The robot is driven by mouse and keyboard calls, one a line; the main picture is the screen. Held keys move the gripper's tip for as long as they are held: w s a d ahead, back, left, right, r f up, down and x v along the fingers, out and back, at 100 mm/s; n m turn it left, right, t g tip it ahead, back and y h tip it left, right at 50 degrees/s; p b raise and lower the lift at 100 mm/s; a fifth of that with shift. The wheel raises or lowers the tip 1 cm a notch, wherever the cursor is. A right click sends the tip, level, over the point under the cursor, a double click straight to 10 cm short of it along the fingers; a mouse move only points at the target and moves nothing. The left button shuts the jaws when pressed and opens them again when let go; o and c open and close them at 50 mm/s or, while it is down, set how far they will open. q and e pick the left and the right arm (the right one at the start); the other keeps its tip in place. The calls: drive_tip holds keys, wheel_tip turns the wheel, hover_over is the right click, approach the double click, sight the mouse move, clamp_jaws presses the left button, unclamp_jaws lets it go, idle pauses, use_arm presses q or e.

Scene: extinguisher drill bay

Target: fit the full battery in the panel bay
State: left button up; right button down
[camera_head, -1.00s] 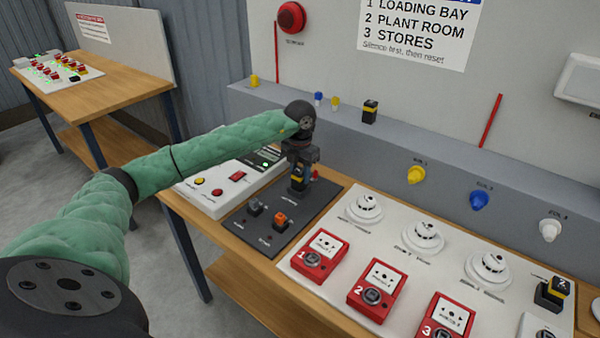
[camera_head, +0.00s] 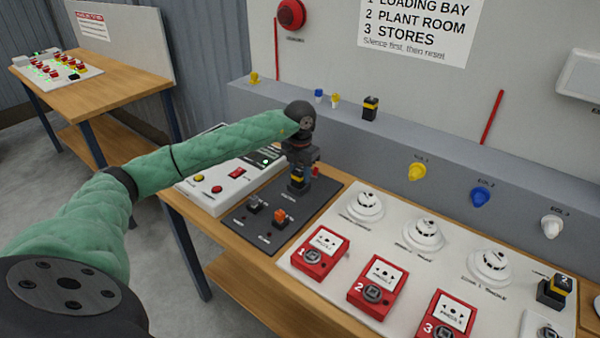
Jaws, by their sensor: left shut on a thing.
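My left gripper (camera_head: 299,163) points down over the far part of the dark panel (camera_head: 253,238). It is shut on a black battery with a yellow band (camera_head: 297,179), which stands upright in the jaws. The battery's lower end is at or close to the panel's surface. I cannot tell whether it sits in the bay, since the gripper and battery cover that spot. Similar black and yellow batteries stand on the grey ledge (camera_head: 370,107) and at the right of the white board (camera_head: 553,291). My right gripper is not in view.
A white control box (camera_head: 214,190) stands left of the panel. An orange switch (camera_head: 281,216) and a grey one (camera_head: 254,203) rise from the panel's near part. Red call points (camera_head: 320,252) and white detectors (camera_head: 364,206) fill the board at right.

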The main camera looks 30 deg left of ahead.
use_arm(q)
drive_tip(key=shift+f, duration=0.35)
idle(0.3)
drive_tip(key=o, duration=1.6)
drive_tip(key=shift+r, duration=0.15)
drive_tip(key=shift+r+p, duration=0.85)
drive_tip(key=shift+r, duration=2.55)
